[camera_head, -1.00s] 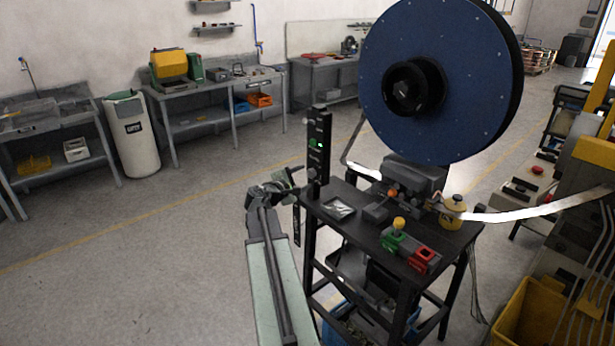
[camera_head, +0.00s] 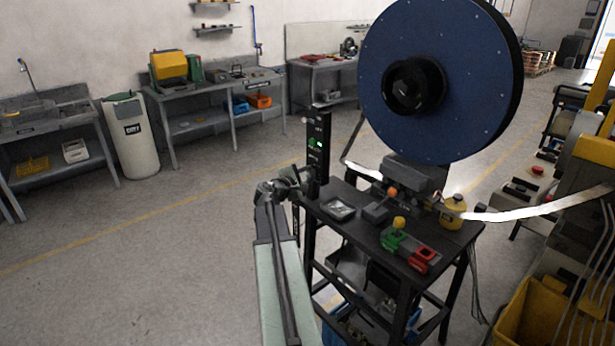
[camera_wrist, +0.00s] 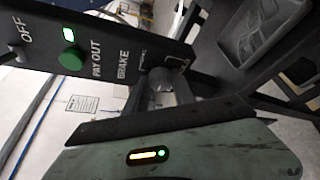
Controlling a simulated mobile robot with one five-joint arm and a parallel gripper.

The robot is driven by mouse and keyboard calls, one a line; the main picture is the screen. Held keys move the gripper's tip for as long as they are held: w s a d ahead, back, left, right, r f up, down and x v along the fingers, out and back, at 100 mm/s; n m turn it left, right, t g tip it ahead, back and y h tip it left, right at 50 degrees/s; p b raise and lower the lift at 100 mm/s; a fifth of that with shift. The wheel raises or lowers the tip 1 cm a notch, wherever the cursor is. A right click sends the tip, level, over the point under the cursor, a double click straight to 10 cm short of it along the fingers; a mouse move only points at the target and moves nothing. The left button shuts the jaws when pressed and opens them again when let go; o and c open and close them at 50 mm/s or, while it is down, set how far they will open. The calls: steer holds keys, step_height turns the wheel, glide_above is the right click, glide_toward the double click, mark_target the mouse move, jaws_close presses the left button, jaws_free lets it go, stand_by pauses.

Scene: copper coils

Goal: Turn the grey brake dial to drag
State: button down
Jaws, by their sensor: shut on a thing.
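The black control panel (camera_head: 318,150) stands upright at the left edge of the dark cart. In the wrist view its face (camera_wrist: 100,62) reads OFF, PAY OUT and BRAKE, with a round green knob (camera_wrist: 72,58) and a lit green lamp (camera_wrist: 69,34). The grey brake dial (camera_wrist: 161,77) is at the BRAKE end, partly hidden by my gripper (camera_wrist: 167,92). My gripper is shut on the dial. The dial's pointer and setting are not readable. In the head view my gripper (camera_head: 300,182) is against the panel's lower part, and the dial is hidden.
A large blue reel (camera_head: 440,85) rises above the cart (camera_head: 365,228). A metal tray (camera_head: 338,209), green (camera_head: 392,240) and red (camera_head: 422,260) blocks and a yellow pot (camera_head: 452,212) are on its top. A pale strip (camera_head: 525,214) runs right. The floor left of my arm is clear.

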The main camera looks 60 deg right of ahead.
steer(key=m+b, duration=0.1)
steer(key=f+m+h+b, duration=0.1)
steer(key=b, duration=0.1)
steer(key=shift+s+a+m+t, duration=0.1)
steer(key=shift+m+t, duration=0.2)
steer(key=shift+m, duration=0.1)
steer(key=m+h+b, duration=0.2)
steer(key=m+b, duration=0.3)
steer(key=shift+f, duration=0.2)
steer(key=m+h+b, duration=0.1)
steer(key=m, duration=0.1)
steer(key=m+b, duration=0.2)
steer(key=shift+f+m+g+h, duration=0.1)
steer(key=shift+m+g+h, duration=0.3)
steer(key=shift+w+m+g+h+b, duration=0.15)
steer(key=shift+m+g+h+b, duration=0.3)
steer(key=shift+m, duration=0.8)
steer(key=shift+w+m+g+h+b, duration=0.15)
steer(key=shift+m+g+b, duration=0.45)
steer(key=shift+m, duration=0.65)
steer(key=c, duration=1.1)
jaws_free()
steer(key=shift+m, duration=0.3)
steer(key=shift+o, duration=0.2)
